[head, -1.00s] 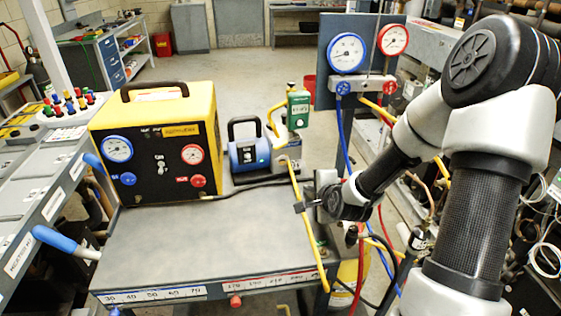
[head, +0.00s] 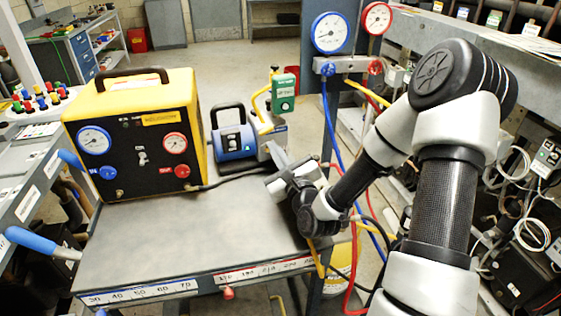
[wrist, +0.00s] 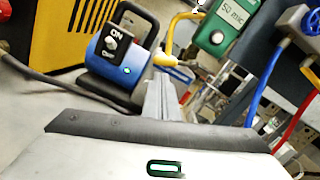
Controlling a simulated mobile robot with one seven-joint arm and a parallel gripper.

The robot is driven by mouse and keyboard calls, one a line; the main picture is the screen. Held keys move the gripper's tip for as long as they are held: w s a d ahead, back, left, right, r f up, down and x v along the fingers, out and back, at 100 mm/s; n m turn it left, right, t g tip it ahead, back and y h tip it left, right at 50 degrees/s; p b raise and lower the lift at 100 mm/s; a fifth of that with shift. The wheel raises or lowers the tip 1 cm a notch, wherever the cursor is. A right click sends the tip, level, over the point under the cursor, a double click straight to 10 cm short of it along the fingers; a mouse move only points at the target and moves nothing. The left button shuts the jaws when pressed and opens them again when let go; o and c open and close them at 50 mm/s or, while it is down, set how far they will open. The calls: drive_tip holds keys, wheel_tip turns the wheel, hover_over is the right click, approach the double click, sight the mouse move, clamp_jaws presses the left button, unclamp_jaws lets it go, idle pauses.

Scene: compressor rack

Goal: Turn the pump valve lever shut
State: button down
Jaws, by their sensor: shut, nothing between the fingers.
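The blue pump (head: 235,142) with a black handle stands at the back right of the grey cart top. It also shows in the wrist view (wrist: 125,72), with a switch marked ON. In the wrist view, a slim blue bar (wrist: 181,74), seemingly the valve lever, sticks out beside the yellow fitting at the pump's right side. My gripper (head: 274,152) is shut and empty, just right of the pump. Its fingers (wrist: 159,92) point at the fitting and partly cover the area below the bar. I cannot tell whether they touch the bar.
A green gauge (head: 284,92) stands above the fitting with a yellow hose (head: 262,100). A yellow and black machine (head: 135,135) is at the left. Blue and red hoses (head: 330,115) hang from the gauge panel at the right. The front of the cart top (head: 180,240) is clear.

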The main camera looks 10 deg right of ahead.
sight(262, 133)
drive_tip(key=shift+w+a, duration=0.15)
drive_tip(key=shift+w, duration=1.2)
drive_tip(key=shift+a+r+p, duration=0.4)
drive_tip(key=shift+r+p, duration=0.3)
drive_tip(key=shift+r, duration=0.15)
drive_tip(key=shift+s+a+r+m+p, duration=0.1)
drive_tip(key=shift+a+r+m+p, duration=0.05)
drive_tip(key=shift+r+m+p, duration=0.2)
drive_tip(key=shift+a+m, duration=0.2)
drive_tip(key=shift+m, duration=0.25)
